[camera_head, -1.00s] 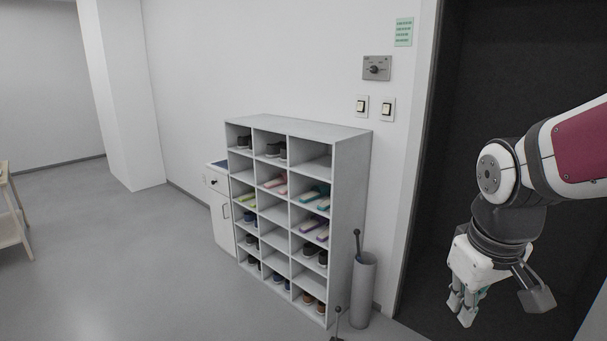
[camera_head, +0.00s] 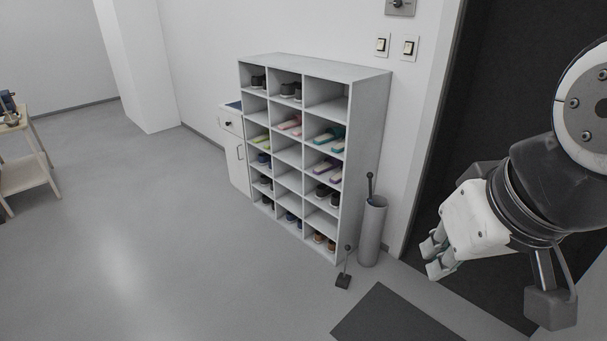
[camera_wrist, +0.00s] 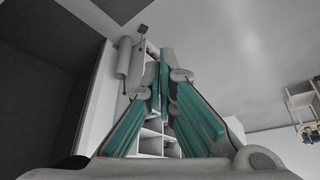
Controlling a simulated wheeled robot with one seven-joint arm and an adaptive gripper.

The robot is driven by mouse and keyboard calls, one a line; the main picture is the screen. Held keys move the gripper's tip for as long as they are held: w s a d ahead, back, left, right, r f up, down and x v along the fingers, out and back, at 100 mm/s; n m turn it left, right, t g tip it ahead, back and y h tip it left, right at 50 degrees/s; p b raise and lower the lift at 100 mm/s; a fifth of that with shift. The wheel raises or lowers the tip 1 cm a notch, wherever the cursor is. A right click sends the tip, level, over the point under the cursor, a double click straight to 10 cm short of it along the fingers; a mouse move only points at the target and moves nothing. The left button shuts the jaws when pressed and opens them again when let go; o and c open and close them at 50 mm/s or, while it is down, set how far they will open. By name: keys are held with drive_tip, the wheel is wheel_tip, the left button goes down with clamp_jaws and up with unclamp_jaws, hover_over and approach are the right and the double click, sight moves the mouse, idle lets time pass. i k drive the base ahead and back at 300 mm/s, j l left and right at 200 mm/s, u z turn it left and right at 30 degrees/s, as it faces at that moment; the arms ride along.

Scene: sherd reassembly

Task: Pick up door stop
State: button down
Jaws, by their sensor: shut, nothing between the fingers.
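The door stop (camera_head: 343,281) looks like a small dark block with a thin upright stick and a round knob on top. It stands on the grey floor in front of the shoe rack's right end, just left of a tall grey cylinder. It also shows small near the top of the wrist view (camera_wrist: 143,30). My gripper (camera_head: 432,258) is in the air at the right, in front of the dark doorway, apart from the door stop. Its fingers (camera_wrist: 166,72) are shut and hold nothing.
The white shoe rack (camera_head: 360,150) holds several pairs of shoes and slippers. The tall cylinder (camera_head: 371,235) stands against its right side with a dark-handled stick inside. A dark mat (camera_head: 392,318) lies in front. A wooden table (camera_head: 20,150) is far left. The middle floor is clear.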

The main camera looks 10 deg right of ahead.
sight(343, 281)
drive_tip(key=i+j+z, duration=0.1)
drive_tip(key=z, duration=0.25)
drive_tip(key=i+j+z, duration=0.15)
drive_tip(key=z, duration=0.25)
drive_tip(key=i+j+z, duration=0.1)
drive_tip(key=z, duration=0.25)
drive_tip(key=i+j+z, duration=0.15)
drive_tip(key=j, duration=0.45)
drive_tip(key=i+j+z, duration=0.15)
drive_tip(key=j, duration=0.45)
drive_tip(key=i+j+z, duration=0.15)
drive_tip(key=j, duration=0.5)
drive_tip(key=j+z, duration=0.15)
drive_tip(key=j, duration=0.45)
drive_tip(key=i+j, duration=0.1)
drive_tip(key=j, duration=0.85)
drive_tip(key=i+j, duration=0.15)
drive_tip(key=j, duration=0.35)
